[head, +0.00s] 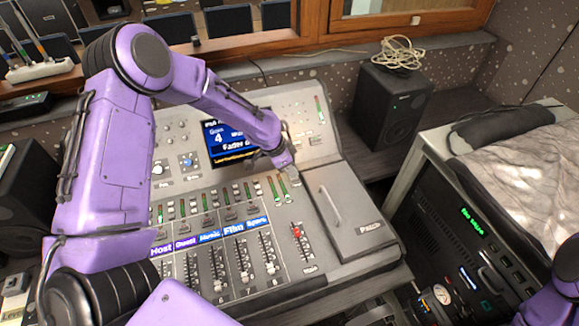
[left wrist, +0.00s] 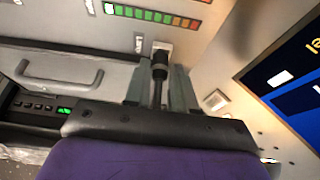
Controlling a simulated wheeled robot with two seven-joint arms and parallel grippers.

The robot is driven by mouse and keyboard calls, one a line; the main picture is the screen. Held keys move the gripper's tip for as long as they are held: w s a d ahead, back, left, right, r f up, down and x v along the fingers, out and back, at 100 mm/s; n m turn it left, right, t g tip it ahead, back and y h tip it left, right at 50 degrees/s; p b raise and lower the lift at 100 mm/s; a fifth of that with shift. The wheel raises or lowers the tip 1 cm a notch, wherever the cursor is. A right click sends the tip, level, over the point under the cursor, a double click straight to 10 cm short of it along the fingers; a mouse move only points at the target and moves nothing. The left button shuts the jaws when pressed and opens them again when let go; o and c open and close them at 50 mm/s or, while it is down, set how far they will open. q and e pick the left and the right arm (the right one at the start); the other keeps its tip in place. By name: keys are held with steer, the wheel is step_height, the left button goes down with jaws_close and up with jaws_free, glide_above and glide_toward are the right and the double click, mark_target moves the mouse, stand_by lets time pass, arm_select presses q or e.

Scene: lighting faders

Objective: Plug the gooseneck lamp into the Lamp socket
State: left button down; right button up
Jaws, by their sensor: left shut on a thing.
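My left gripper (head: 290,176) reaches over the upper right part of the mixing console (head: 345,258). In the left wrist view its two grey fingers (left wrist: 158,84) are shut on a dark, slim stem with a thicker black end, which I take for the gooseneck lamp (left wrist: 159,68). The black end points at a small pale square fitting (left wrist: 163,46) on the console, perhaps the Lamp socket. I cannot tell whether the end is in it or just in front of it. In the head view the arm and gripper hide the lamp. My right gripper is out of view.
A lidded panel with a handle (head: 331,207) is right of the gripper. The console screen (head: 222,143) is left of it, and the faders (head: 243,270) are nearer. A black speaker (head: 391,105) with a coiled cable (head: 397,53) stands behind right. A rack (head: 470,245) stands at right.

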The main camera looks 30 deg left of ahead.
arm_select(q)
steer(key=shift+s+f, duration=0.15)
steer(key=c, duration=0.9)
jaws_free()
steer(key=shift+o, duration=0.2)
steer(key=b+v, duration=0.2)
steer(key=v, duration=0.8)
steer(key=shift+r, duration=0.25)
steer(key=shift+a, duration=0.1)
